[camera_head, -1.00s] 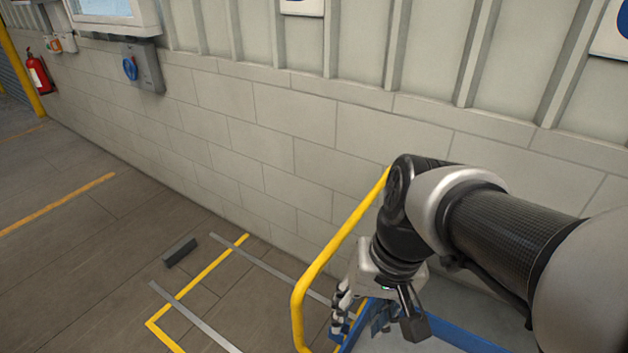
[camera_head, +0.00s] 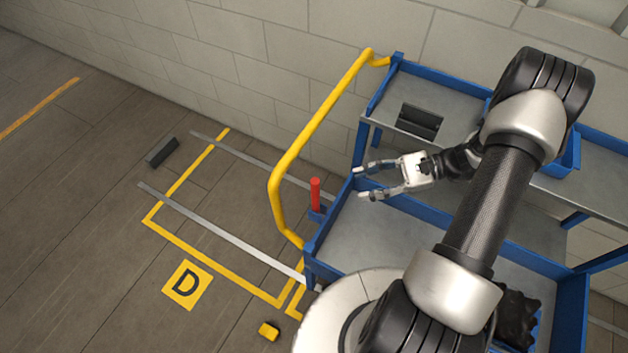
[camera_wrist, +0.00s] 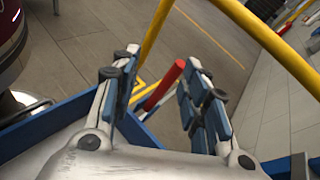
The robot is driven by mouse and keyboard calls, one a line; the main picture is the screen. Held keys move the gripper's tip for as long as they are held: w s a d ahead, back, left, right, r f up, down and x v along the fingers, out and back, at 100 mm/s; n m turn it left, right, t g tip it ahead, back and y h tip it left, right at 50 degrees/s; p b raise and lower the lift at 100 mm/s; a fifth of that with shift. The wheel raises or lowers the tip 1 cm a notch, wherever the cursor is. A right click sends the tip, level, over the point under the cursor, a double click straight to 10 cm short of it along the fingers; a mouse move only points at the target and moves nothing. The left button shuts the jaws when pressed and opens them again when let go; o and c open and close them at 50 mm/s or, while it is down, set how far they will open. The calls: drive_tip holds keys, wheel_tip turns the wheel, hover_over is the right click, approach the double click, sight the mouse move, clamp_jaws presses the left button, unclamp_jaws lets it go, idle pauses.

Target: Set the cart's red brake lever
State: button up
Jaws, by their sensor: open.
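The red brake lever (camera_head: 315,195) stands upright at the left end of the blue cart (camera_head: 340,243), beside the yellow push handle (camera_head: 275,185). My gripper (camera_head: 362,182) is open and empty, to the right of the lever, with its fingers pointing left toward it. In the wrist view the red lever (camera_wrist: 164,85) shows beyond and between the two open fingers (camera_wrist: 158,88), tilted in that picture. The lever is apart from the fingers in the head view. The lever's foot is partly hidden behind the cart's blue edge in the wrist view.
The yellow handle (camera_wrist: 150,38) rises close to the lever. A dark holder (camera_head: 420,121) sits on the upper shelf, and a dark lumpy item (camera_head: 517,315) lies at the lower right. Floor left of the cart carries grey rails, yellow lines and a D marker (camera_head: 187,285).

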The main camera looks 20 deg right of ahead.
sight(315, 190)
drive_tip(key=s+d+f+m+t+y, duration=0.1)
drive_tip(key=s+d+f+m+t, duration=0.15)
drive_tip(key=f+m+t, duration=0.6)
drive_tip(key=shift+n+g, duration=0.75)
drive_tip(key=x, duration=0.5)
drive_tip(key=f+x, duration=0.1)
drive_tip(key=x, duration=1.1)
drive_tip(key=shift+w+d+f, duration=0.15)
drive_tip(key=shift+w+f, duration=0.2)
drive_tip(key=shift+w, duration=0.1)
drive_tip(key=shift+c, duration=0.3)
clamp_jaws()
drive_tip(key=shift+b, duration=0.3)
